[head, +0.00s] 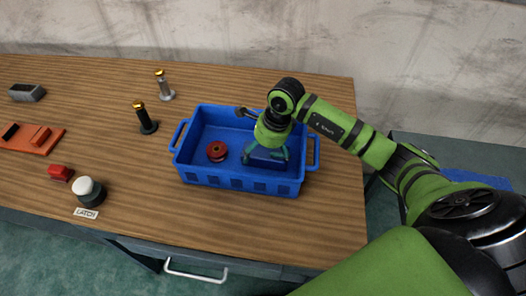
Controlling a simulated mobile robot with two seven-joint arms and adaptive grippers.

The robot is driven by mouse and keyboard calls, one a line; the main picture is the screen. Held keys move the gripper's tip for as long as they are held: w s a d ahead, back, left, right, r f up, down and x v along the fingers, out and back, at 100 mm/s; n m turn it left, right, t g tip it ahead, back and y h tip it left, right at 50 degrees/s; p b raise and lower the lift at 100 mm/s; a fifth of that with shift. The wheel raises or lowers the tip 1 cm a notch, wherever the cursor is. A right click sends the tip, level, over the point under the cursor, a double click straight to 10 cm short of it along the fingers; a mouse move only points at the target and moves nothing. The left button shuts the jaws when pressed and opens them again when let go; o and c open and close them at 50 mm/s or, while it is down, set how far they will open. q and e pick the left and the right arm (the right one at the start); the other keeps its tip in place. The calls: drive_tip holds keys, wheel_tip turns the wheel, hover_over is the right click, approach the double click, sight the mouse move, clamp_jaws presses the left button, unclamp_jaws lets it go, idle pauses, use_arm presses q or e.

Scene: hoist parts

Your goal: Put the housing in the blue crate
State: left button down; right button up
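The blue crate (243,182) stands on the wooden table near its right end. My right gripper (266,158) reaches down into the right half of the crate, with its two teal fingers spread apart. A dark blue shape shows between the fingers. It may be the housing, but I cannot tell whether it is held or rests on the crate floor. A red spool-like part (217,151) lies in the crate left of the gripper. My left gripper is out of view.
Two dark and grey posts with gold tops (145,118) (164,85) stand left of the crate. Farther left are a grey block (27,92), an orange plate (30,143), a red block (61,172) and a white-topped knob (89,189) by a LATCH label (86,213).

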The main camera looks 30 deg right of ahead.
drive_tip(key=shift+s+f, duration=0.1)
drive_tip(key=shift+d+r, duration=0.15)
drive_tip(key=shift+r, duration=0.25)
drive_tip(key=b+v, duration=0.3)
drive_tip(key=v, duration=0.8)
drive_tip(key=shift+r, duration=0.25)
